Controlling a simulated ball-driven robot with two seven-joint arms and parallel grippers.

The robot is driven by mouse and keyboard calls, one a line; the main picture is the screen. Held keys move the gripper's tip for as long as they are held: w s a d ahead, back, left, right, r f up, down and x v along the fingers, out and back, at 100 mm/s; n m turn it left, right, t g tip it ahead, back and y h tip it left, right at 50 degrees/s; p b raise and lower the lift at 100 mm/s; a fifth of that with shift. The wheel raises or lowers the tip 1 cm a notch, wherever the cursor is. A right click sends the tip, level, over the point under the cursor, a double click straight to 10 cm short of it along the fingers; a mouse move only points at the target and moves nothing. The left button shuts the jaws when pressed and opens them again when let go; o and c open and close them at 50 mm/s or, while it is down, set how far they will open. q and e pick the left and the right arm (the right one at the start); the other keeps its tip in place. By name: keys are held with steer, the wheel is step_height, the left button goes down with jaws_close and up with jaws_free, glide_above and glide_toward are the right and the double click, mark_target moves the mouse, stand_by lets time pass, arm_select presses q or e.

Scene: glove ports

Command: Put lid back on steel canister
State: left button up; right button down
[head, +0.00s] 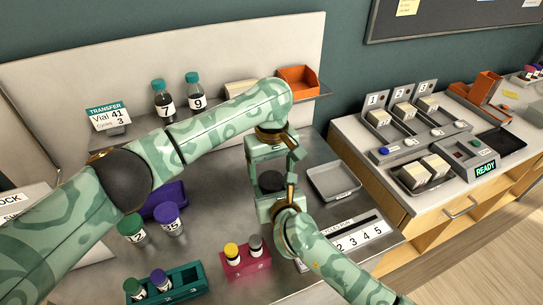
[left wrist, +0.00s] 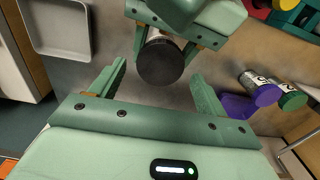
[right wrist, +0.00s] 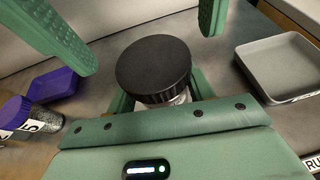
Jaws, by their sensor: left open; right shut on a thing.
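My right gripper (right wrist: 158,100) is shut on the steel canister (right wrist: 178,99), whose pale body shows only as a narrow strip. The canister also shows in the left wrist view (left wrist: 154,36). A round black lid (right wrist: 153,66) with a ribbed side sits on its top; it looks level, but I cannot tell how tightly it is on. The lid also shows in the head view (head: 271,181). My left gripper (left wrist: 158,92) is open and empty, facing the lid. Its fingers point toward the lid from either side and do not appear to touch it.
A grey tray (head: 334,181) lies right of the grippers. Purple-capped (head: 169,219) and green-capped (head: 132,229) jars stand at left by a purple tray. A red rack (head: 246,261) and a teal rack (head: 166,285) are in front. An orange bin (head: 298,82) is behind.

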arm_select(q)
steer(key=shift+f, duration=1.35)
steer(key=c, duration=1)
steer(key=shift+o, duration=0.2)
steer(key=m, duration=0.3)
steer(key=o, duration=1.1)
steer(key=shift+r, duration=2.3)
steer(key=shift+c, duration=0.7)
